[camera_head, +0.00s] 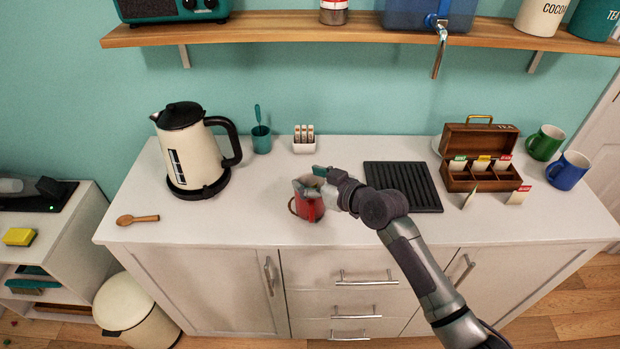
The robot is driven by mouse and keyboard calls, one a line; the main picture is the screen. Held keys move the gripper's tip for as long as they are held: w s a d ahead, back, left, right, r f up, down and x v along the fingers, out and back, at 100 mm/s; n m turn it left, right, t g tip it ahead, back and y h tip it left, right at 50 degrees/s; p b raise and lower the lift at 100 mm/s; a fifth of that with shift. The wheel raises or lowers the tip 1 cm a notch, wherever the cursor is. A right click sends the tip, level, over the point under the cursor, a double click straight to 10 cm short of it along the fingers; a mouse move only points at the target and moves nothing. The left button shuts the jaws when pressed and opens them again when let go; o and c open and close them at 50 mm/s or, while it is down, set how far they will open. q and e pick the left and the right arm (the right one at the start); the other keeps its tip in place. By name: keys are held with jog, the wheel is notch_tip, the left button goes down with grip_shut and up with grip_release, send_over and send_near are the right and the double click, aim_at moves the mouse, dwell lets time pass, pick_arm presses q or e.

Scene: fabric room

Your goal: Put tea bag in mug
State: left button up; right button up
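A red mug (310,209) stands on the white counter, partly hidden by my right gripper (306,188). The gripper is right at the mug's rim in this view. I cannot tell whether its fingers are open or shut, or whether they touch the mug. A small green piece (321,171) shows beside the fingers; I cannot tell what it is. Tea bags with green (457,163), yellow (481,163) and red (502,162) tags are in an open wooden tea box (487,184). Two more tea bags (469,198) (517,196) are at its front. My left gripper is not in view.
A cream kettle (197,155), wooden spoon (137,219), teal cup (261,140) and small white holder (304,146) are on the left half. A black ribbed tray (404,183) lies right of the mug. Green (545,142) and blue (567,172) mugs stand far right. A wooden shelf (290,27) runs above.

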jog(key=shift+s+f, duration=0.2)
jog(key=shift+f, duration=0.9)
jog(key=shift+s+d, duration=0.1)
jog(key=shift+d, duration=0.1)
jog(key=r+v, duration=0.2)
jog(key=v, duration=1)
jog(key=shift+w+a, duration=0.25)
